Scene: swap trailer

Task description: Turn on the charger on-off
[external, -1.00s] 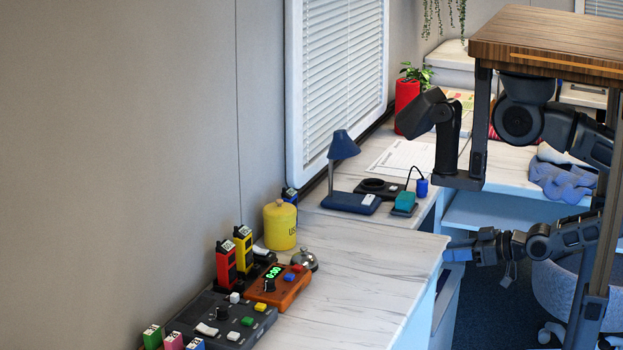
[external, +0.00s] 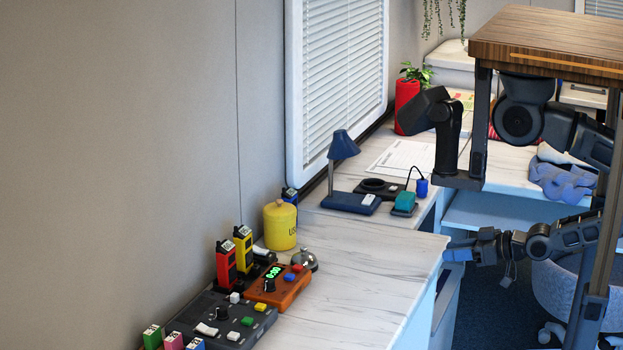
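A black base (external: 262,258) holding a red battery-like block (external: 226,264) and a yellow one (external: 243,249) stands by the wall on the near desk. It looks like the charger; a pale switch (external: 260,249) shows at its far end, too small to read its position. A dark grey control box (external: 212,326) in front has a white rocker (external: 206,329), a black knob and coloured buttons. I cannot tell for sure which switch is the charger's. My gripper (external: 457,255), with blue fingertips, is beside the desk's right edge, far from both and touching nothing visible. Its finger gap is not discernible.
An orange timer box (external: 279,287), a silver bell (external: 304,260) and a yellow canister (external: 280,225) stand close to the black base. A blue lamp (external: 345,170) stands farther back. The near desk's right part (external: 385,262) is clear.

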